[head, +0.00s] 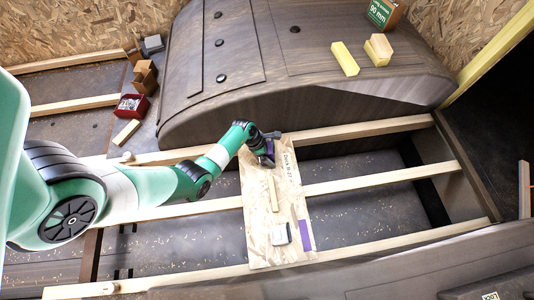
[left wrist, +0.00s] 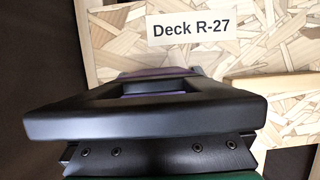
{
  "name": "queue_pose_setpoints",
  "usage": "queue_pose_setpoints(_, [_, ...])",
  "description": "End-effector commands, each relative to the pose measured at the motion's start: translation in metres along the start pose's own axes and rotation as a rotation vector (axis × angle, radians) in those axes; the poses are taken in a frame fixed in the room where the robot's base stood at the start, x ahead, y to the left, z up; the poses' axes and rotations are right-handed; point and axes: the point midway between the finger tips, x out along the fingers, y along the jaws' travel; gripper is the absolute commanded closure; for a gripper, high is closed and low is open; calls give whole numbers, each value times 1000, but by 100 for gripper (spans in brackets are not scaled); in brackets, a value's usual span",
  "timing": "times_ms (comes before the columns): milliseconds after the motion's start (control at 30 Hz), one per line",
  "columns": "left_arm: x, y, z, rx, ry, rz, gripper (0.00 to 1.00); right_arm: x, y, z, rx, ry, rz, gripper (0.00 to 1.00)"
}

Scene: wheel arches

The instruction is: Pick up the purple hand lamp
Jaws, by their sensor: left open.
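A purple object, which looks like the hand lamp (left wrist: 150,73), shows in the left wrist view just beyond my black gripper parts. Most of it is hidden behind them. In the head view a small patch of purple shows at my left gripper (head: 268,151), at the far end of a wooden board. My left gripper is open, with its jaws at or around the purple object. I cannot tell whether they touch it. My right gripper is not in view.
The board (head: 260,222), labelled "Deck R-27" (left wrist: 191,29), lies across pale battens. On it are a wooden strip (head: 273,194), a white-and-dark block (head: 280,234) and a flat purple strip (head: 306,235). A large brown wheel arch (head: 290,85) rises behind, with yellow blocks (head: 345,58) on top.

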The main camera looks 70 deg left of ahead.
Motion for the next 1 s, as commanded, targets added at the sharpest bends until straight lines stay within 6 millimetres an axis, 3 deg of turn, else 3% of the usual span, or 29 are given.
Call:
queue_pose_setpoints(67, [-2, 0, 0, 0, 0, 0, 0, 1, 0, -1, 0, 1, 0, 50])
queue_pose_setpoints(633, [-2, 0, 0, 0, 0, 0, 100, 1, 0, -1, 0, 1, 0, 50])
queue_pose_setpoints(1000, [-7, 1, 3, 0, -2, 1, 100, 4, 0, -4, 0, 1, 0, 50])
